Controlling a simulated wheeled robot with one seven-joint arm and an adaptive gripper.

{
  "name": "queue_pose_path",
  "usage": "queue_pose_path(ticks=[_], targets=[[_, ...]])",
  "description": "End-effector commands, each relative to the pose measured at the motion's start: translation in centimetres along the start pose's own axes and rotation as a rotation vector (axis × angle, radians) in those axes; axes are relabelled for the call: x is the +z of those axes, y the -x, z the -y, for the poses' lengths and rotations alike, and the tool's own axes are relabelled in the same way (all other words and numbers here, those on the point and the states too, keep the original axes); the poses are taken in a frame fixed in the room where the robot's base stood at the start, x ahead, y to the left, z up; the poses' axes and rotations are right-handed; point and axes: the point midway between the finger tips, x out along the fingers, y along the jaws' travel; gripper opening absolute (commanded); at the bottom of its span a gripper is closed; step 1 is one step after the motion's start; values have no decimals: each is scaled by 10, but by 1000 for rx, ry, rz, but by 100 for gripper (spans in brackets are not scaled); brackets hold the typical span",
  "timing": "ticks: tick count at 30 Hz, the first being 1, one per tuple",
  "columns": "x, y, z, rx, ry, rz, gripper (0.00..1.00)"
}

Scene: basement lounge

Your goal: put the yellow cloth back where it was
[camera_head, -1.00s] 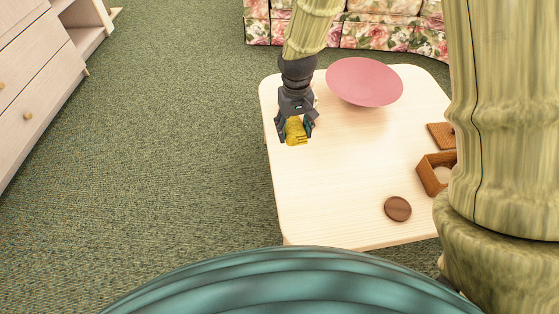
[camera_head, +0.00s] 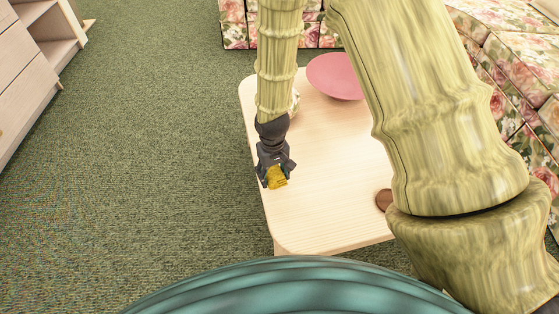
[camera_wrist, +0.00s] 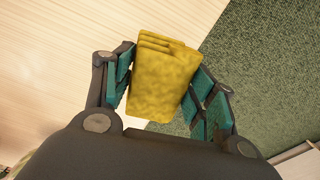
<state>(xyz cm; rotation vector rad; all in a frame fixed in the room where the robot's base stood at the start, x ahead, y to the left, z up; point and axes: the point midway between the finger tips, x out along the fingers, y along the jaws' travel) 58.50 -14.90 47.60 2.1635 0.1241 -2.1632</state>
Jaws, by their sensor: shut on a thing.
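The yellow cloth (camera_head: 277,178) is folded into a small pad and sits between the fingers of my gripper (camera_head: 275,175). In the wrist view, the cloth (camera_wrist: 162,82) shows its stacked folds, with the teal pads of my gripper (camera_wrist: 163,95) on both sides of it. My gripper is shut on the cloth near the left edge of the light wooden table (camera_head: 310,217). In the wrist view the table is behind the cloth on the left and the carpet is on the right. I cannot tell the height of the cloth above the table.
A pink bowl (camera_head: 335,76) stands at the far side of the table, partly hidden by my arm. A round brown disc (camera_head: 384,199) lies to the right. The table's front left area is bare. A floral sofa (camera_head: 520,60) and a pale cabinet (camera_head: 25,85) stand around.

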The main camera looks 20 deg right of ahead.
Motion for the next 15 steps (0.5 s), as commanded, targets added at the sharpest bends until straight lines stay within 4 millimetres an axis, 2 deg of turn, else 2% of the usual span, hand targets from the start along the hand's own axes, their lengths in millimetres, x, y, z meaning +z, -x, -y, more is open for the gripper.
queue_pose_path(ticks=[9,15], targets=[[-53,-8,-36,-1,-3,-2,37],[-73,-9,-50,0,-2,0,37]])
